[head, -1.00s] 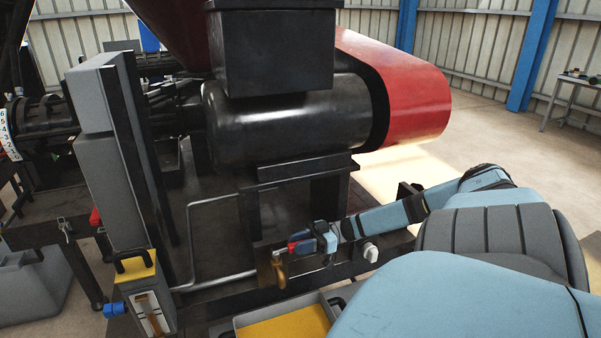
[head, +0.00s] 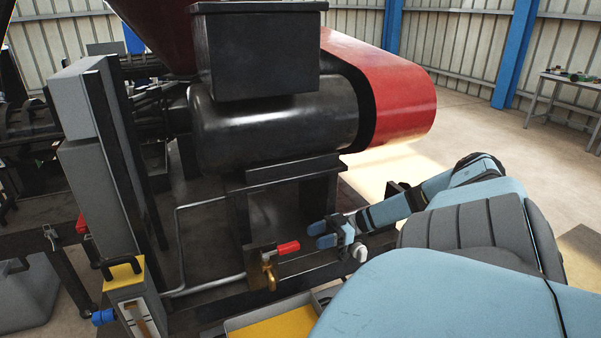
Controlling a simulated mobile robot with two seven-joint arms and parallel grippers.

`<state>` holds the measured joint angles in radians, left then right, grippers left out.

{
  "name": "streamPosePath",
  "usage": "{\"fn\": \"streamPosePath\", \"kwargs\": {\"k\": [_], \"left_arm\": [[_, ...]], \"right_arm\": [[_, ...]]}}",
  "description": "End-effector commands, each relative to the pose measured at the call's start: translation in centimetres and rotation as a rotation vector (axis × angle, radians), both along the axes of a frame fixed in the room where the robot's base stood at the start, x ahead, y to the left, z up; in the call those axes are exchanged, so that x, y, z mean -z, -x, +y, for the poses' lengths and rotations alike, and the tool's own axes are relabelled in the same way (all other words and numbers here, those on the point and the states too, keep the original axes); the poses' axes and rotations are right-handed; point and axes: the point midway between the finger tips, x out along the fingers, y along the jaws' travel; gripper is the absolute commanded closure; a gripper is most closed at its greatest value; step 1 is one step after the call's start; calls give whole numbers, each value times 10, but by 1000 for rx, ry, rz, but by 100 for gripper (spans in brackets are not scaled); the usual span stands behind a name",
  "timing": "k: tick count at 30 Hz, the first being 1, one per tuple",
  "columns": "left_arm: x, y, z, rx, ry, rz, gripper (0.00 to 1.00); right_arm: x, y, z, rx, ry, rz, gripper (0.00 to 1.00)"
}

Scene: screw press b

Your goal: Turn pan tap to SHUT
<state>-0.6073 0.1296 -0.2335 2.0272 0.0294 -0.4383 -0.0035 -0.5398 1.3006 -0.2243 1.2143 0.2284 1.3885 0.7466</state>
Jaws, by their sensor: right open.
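The pan tap (head: 267,266) is a brass valve on the machine's lower frame, at the end of a grey pipe. Its red handle (head: 288,247) points to the right, roughly level. My right gripper (head: 318,236) is to the right of the red handle, its fingers pointing left toward it. It is open and empty, with a small gap between it and the handle. My left gripper is out of the picture.
A tray with a yellow inside (head: 283,327) lies below the tap. A white knob (head: 360,252) sits on the frame just below my right wrist. The black machine cylinder (head: 270,120) and red guard (head: 400,95) stand above. A grey post (head: 95,180) rises at left.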

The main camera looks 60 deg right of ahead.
Motion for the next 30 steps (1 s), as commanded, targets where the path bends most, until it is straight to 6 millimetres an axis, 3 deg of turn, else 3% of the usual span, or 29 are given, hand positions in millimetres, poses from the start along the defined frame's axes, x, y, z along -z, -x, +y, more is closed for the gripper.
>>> {"fn": "streamPosePath", "kwargs": {"k": [4,9,30], "left_arm": [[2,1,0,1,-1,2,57],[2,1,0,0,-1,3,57],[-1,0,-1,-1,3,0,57]], "right_arm": [[1,17,-21,2,2,1,48],[0,27,-33,-1,-1,1,48],[0,29,-35,-1,-1,0,48]]}}
